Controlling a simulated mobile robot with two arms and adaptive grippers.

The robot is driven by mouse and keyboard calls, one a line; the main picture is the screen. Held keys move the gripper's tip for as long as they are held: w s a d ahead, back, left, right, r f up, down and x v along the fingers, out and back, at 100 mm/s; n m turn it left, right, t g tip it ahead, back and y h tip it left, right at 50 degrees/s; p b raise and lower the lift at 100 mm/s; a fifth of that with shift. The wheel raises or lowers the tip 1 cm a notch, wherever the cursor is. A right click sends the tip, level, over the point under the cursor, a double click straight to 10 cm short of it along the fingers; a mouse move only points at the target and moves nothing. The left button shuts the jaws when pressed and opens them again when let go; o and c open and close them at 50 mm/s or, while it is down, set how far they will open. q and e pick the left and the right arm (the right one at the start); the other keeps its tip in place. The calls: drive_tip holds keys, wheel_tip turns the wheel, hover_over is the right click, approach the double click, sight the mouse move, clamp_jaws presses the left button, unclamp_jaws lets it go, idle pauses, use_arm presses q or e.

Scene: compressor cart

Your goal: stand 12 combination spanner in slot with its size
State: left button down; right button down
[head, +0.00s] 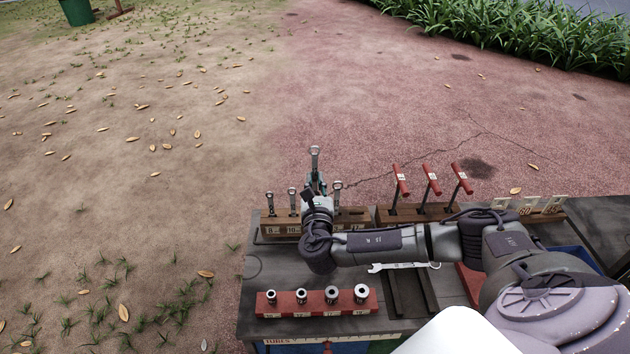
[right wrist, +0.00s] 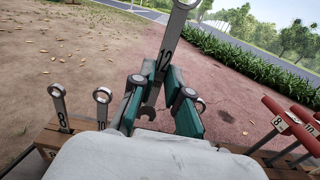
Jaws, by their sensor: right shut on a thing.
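The 12 combination spanner (head: 315,157) stands upright in my right gripper (head: 316,184), ring end up. In the right wrist view the spanner (right wrist: 170,45) shows its 12 marking, and the teal fingers (right wrist: 160,88) are shut on its shank. Its open-jaw end shows below, between the fingers. The wooden spanner rack (head: 282,219) is at the cart's far left edge, and the held spanner appears above or behind it. Spanners 8 (head: 270,203) and 10 (head: 292,200) stand in it, with another spanner (head: 337,192) farther right. My arm hides the rack's middle slots and labels. My left gripper is not in view.
Red T-handle keys (head: 431,180) stand in a second wooden rack (head: 384,214) to the right. A loose spanner (head: 402,266) lies on the cart top behind my forearm's near side. A red rail (head: 318,310) of sockets is at the front. Bare cart top (head: 262,268) lies between.

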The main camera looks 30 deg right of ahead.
sight(315, 187)
drive_tip(key=shift+f+b, duration=0.45)
drive_tip(key=shift+f, duration=0.55)
drive_tip(key=shift+f+b, duration=0.85)
drive_tip(key=shift+f, duration=0.1)
drive_tip(key=shift+f+b, duration=0.4)
drive_tip(key=shift+f, duration=0.45)
use_arm(q)
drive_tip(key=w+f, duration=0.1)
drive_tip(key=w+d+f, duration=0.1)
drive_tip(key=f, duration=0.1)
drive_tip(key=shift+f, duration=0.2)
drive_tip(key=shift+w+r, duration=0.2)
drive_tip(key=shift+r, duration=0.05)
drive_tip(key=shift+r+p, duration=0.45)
drive_tip(key=shift+p, duration=0.1)
